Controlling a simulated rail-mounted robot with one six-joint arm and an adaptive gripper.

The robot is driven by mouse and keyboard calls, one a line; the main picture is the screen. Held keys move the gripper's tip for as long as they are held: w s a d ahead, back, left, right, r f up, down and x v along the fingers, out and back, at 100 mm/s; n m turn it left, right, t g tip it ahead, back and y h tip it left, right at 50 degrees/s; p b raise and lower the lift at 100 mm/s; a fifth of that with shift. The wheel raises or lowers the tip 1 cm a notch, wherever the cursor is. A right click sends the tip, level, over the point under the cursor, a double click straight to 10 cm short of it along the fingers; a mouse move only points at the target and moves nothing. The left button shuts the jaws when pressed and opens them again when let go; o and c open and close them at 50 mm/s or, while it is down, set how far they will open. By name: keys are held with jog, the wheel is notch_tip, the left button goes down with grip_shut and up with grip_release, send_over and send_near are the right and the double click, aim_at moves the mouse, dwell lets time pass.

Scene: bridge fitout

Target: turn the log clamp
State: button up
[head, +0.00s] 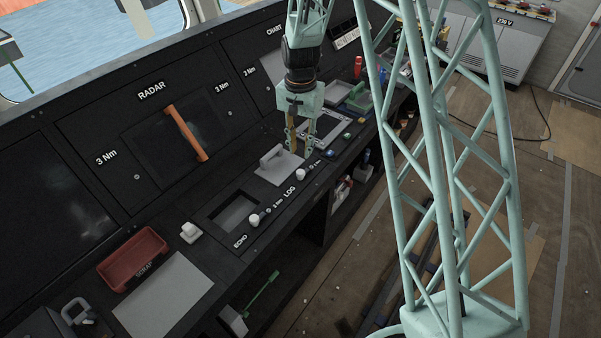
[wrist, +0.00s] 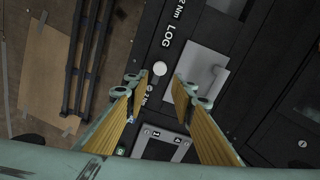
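The log clamp appears to be the round white knob (head: 300,174) beside the LOG label on the console edge. In the wrist view the knob (wrist: 159,68) shows just ahead of the gap between my fingertips. My gripper (head: 297,150) hangs above the console, fingers pointing down, near the log plate. In the wrist view my gripper (wrist: 160,82) is open with nothing between its fingers. The grey log plate (head: 270,174) with its raised handle lies next to the knob; the plate (wrist: 207,90) is partly hidden by a finger in the wrist view.
The ECHO recess (head: 233,213) with its own white knob (head: 254,220) lies nearer. A red scrap tray (head: 132,258) stands at lower left. An orange bar (head: 187,133) crosses the RADAR panel.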

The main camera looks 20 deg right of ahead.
aim_at(301, 172)
jog(key=shift+f, duration=6.2)
jog(key=c, duration=0.6)
